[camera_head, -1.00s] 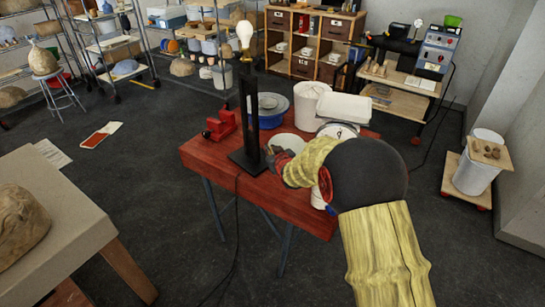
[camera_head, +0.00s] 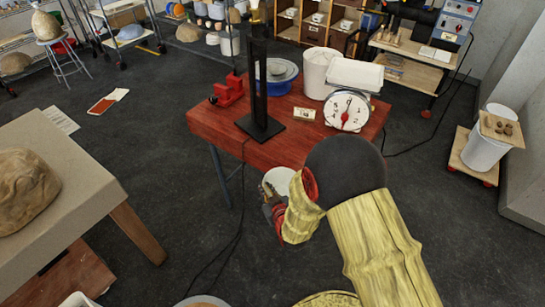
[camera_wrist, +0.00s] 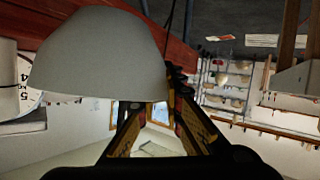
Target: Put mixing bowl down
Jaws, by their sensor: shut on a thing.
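My gripper (camera_head: 272,205) is shut on the white mixing bowl (camera_head: 279,181). In the head view the bowl is partly hidden by my wrist and hangs off the front edge of the red table, over the dark floor. In the wrist view the bowl (camera_wrist: 100,55) fills the upper left, and my fingers (camera_wrist: 158,112) meet its rim. The red table (camera_head: 285,140) has a clear stretch along its front, between the black lamp stand (camera_head: 260,125) and the scale.
A white dial scale (camera_head: 347,111) stands at the table's right, beside a white bucket (camera_head: 318,72). A grey-topped table (camera_head: 85,165) with a clay lump (camera_head: 22,187) is at left. A cable hangs to the floor.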

